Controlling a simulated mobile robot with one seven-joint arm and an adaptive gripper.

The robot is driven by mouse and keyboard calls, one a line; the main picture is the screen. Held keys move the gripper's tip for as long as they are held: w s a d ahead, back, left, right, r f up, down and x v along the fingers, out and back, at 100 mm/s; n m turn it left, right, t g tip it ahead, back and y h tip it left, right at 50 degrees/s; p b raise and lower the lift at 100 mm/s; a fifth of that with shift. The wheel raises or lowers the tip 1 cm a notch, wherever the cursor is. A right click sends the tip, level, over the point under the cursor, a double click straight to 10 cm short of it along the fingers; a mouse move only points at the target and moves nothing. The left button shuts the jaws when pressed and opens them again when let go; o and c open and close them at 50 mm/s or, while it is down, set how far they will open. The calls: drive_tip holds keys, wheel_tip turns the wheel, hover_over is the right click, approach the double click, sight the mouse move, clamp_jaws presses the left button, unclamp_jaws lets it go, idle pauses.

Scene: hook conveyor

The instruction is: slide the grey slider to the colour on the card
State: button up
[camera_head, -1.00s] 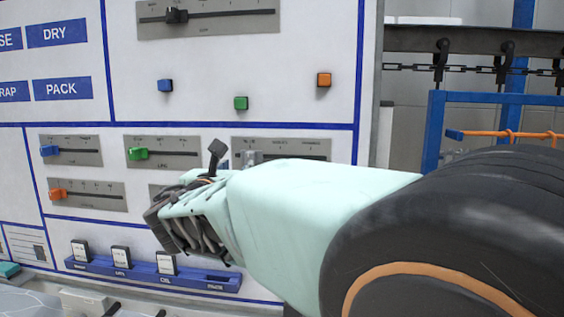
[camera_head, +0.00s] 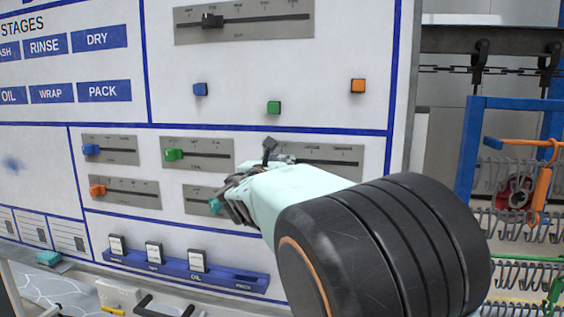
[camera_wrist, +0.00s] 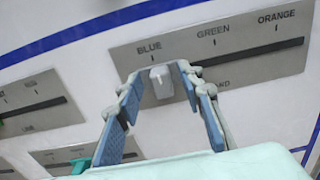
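The grey slider (camera_wrist: 161,83) sits on its grey plate (camera_wrist: 262,72) at the left end of the slot, under the word BLUE. GREEN and ORANGE are marked further right. My gripper (camera_wrist: 160,72) is open, with one blue-padded finger on each side of the slider knob and narrow gaps between. In the head view my gripper (camera_head: 238,196) is at the panel, just below and left of the slider plate (camera_head: 335,162). My arm hides part of that plate. White cards (camera_head: 198,261) stand in a blue rack (camera_head: 185,274) below; I cannot read a colour on them.
Nearby on the panel are a green slider (camera_head: 173,154), a blue slider (camera_head: 92,149), an orange slider (camera_head: 97,190) and a teal slider (camera_head: 214,206) beside my gripper. Three coloured buttons are above. A blue frame (camera_head: 472,145) with hooks stands right.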

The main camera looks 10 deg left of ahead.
clamp_jaws()
drive_tip(key=d+b, duration=0.1)
drive_tip(key=d, duration=0.1)
drive_tip(key=d+b, duration=0.2)
drive_tip(key=d, duration=0.1)
drive_tip(key=d+b, duration=0.2)
drive_tip(key=d, duration=0.1)
drive_tip(key=shift+s+f, duration=0.1)
drive_tip(key=shift+s, duration=0.2)
unclamp_jaws()
